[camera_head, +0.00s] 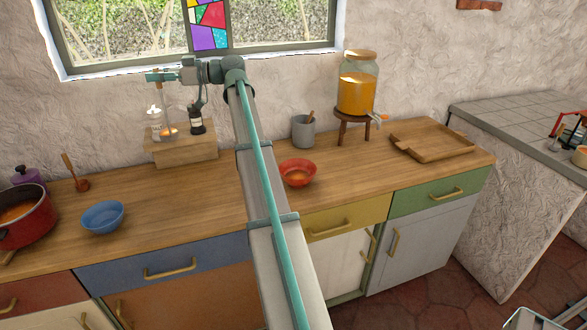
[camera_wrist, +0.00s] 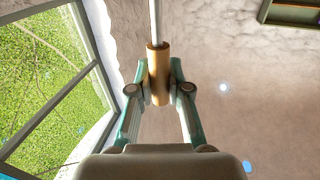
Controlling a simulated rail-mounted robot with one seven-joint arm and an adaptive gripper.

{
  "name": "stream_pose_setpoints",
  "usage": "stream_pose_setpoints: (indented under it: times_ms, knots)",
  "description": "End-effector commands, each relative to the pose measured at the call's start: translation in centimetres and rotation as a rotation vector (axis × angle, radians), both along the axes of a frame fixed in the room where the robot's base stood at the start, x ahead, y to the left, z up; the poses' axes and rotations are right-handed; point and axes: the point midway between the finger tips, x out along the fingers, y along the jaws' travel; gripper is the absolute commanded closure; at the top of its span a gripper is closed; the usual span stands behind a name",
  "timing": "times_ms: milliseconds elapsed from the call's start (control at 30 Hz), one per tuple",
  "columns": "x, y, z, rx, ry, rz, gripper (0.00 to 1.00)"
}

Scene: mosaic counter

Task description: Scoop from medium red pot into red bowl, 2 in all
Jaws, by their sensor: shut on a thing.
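The red pot (camera_head: 28,228) stands at the far left of the counter with orange soup in it. The red bowl (camera_head: 298,176) sits on the counter right of my arm, with some orange content inside. My gripper (camera_head: 162,76) is high at the left, in front of the wall below the window and away from both pot and bowl. In the wrist view my gripper (camera_wrist: 158,88) is shut on a wooden handle (camera_wrist: 158,65) with a thin metal shaft. The tool's far end is out of the wrist view. An orange patch shows below the gripper in the head view; whether it is the tool's load is unclear.
A blue bowl (camera_head: 102,217) stands right of the pot. A wooden box (camera_head: 185,150) carries a dark bottle (camera_head: 196,122). A grey cup (camera_head: 303,132), a drink dispenser (camera_head: 357,92) on a stool and a wooden tray (camera_head: 435,144) stand to the right.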

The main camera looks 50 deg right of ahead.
Motion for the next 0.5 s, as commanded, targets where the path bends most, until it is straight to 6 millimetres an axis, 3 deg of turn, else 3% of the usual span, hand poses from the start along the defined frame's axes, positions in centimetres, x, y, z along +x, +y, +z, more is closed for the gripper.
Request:
stream_pose_setpoints:
  times_ms: [100,267,500]
  knots:
    - [-3.9,-4.5,-0.3,0.001,-0.002,-0.034,1.00]
    - [-9.3,-10.0,-1.9,0.000,-0.001,-0.086,1.00]
    - [-17.7,-17.2,-6.2,0.001,-0.002,-0.192,1.00]
